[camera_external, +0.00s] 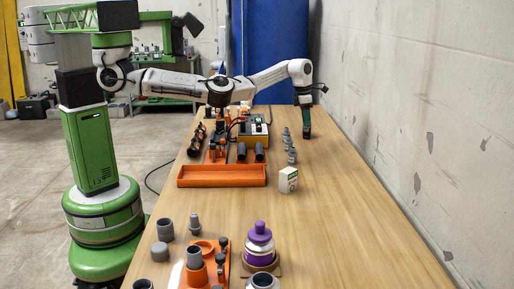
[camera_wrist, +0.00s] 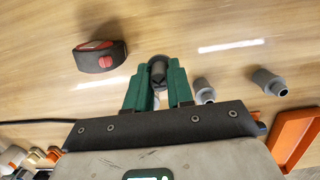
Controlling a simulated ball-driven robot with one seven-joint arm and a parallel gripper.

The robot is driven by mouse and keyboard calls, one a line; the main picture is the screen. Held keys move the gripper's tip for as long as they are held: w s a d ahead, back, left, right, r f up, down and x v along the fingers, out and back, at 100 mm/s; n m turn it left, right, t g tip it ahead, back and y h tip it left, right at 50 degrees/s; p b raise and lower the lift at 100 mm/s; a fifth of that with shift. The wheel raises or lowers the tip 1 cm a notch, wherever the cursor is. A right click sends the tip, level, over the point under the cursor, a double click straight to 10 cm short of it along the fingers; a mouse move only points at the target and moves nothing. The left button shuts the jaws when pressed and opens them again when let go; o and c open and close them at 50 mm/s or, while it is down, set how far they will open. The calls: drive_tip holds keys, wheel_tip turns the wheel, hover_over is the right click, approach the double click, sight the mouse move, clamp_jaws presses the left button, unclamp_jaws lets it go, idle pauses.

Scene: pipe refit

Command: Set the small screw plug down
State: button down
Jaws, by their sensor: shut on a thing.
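My gripper (camera_external: 307,134) points down over the far right part of the wooden table. In the wrist view its green fingers (camera_wrist: 158,77) are closed around the small screw plug (camera_wrist: 157,69), a dark round piece with a grey end at the fingertips. In the external view the plug is too small or hidden to make out. I cannot tell whether the plug touches the table.
Grey pipe fittings (camera_external: 291,156) stand in a row left of my gripper; two (camera_wrist: 203,91) (camera_wrist: 268,82) show in the wrist view. A red and black tape measure (camera_wrist: 100,57) lies apart on bare wood.

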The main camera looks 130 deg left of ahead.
drive_tip(key=shift+w+a+f+b, duration=0.35)
drive_tip(key=shift+w+f, duration=0.1)
drive_tip(key=shift+f, duration=0.25)
drive_tip(key=shift+w+a+f+b, duration=0.3)
drive_tip(key=shift+w+a+f, duration=0.1)
drive_tip(key=shift+f, duration=0.3)
drive_tip(key=shift+d+f, duration=0.1)
drive_tip(key=shift+f, duration=1.35)
drive_tip(key=shift+f, duration=0.1)
drive_tip(key=c, duration=1)
unclamp_jaws()
drive_tip(key=r, duration=0.4)
drive_tip(key=s+d+r+p, duration=0.1)
drive_tip(key=r, duration=0.3)
drive_tip(key=r+p, duration=0.1)
drive_tip(key=r, duration=0.3)
drive_tip(key=shift+s+d, duration=0.15)
